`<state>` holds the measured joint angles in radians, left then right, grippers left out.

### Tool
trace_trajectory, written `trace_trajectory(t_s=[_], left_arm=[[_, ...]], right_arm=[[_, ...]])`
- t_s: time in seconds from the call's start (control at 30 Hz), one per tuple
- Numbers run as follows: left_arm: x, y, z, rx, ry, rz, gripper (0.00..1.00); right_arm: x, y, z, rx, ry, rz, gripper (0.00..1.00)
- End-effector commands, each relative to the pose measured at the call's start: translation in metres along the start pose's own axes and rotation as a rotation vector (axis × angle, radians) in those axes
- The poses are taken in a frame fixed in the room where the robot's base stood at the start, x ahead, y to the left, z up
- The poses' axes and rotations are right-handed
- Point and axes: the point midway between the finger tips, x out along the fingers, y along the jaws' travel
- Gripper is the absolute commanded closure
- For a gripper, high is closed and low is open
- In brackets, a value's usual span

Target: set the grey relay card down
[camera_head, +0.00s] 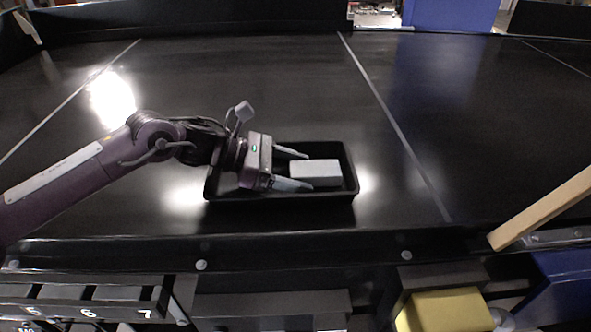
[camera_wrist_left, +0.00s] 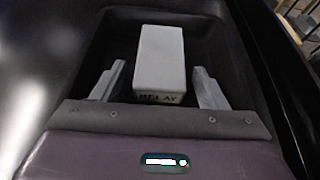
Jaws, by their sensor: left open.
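The grey relay card (camera_head: 316,172) is a pale box lying in the right part of a black tray (camera_head: 335,197) on the conveyor. In the left wrist view the card (camera_wrist_left: 160,60) shows the word RELAY on its near face. My left gripper (camera_head: 299,170) is open, with its fingers reaching into the tray from the left. In the left wrist view the fingers of the left gripper (camera_wrist_left: 156,85) stand on either side of the card's near end, with a gap on each side. My right gripper is not in view.
The black conveyor (camera_head: 260,80) is clear around the tray, with pale lines across it. A wooden bar (camera_head: 543,209) slants at the right. Numbered slots (camera_head: 85,300), a yellow block (camera_head: 443,311) and a blue bin (camera_head: 560,290) are below the front edge.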

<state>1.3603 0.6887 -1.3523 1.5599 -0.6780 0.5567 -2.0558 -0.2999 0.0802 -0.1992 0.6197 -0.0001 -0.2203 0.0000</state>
Motion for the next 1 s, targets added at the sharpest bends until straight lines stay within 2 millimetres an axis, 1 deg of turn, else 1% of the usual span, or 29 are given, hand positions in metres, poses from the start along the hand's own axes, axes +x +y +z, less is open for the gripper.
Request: trace_trajectory(t_s=[0.13,0.17,0.27,0.43,0.6,0.7,0.83,1.0], left_arm=[[-0.002,0.000,0.006,0.000,0.000,0.000,0.33],[-0.005,0.001,0.002,0.000,0.000,0.003,0.33],[-0.022,0.002,-0.002,0.001,0.000,0.005,0.33],[-0.060,0.001,-0.002,0.002,0.001,0.006,0.33],[-0.094,0.001,-0.001,0.001,0.000,0.004,0.33],[-0.108,0.001,0.000,0.000,0.001,0.003,0.33],[-0.118,0.000,0.002,0.000,0.000,0.002,0.33],[-0.122,0.000,0.003,-0.001,0.000,0.000,0.33]], right_arm=[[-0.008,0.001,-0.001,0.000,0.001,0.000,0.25],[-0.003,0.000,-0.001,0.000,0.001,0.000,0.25],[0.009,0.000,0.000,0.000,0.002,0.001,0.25],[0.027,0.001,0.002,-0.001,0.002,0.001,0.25],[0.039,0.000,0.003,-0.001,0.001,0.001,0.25],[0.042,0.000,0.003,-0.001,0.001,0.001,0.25],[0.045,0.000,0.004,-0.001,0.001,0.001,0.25],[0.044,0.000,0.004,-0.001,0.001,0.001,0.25]])
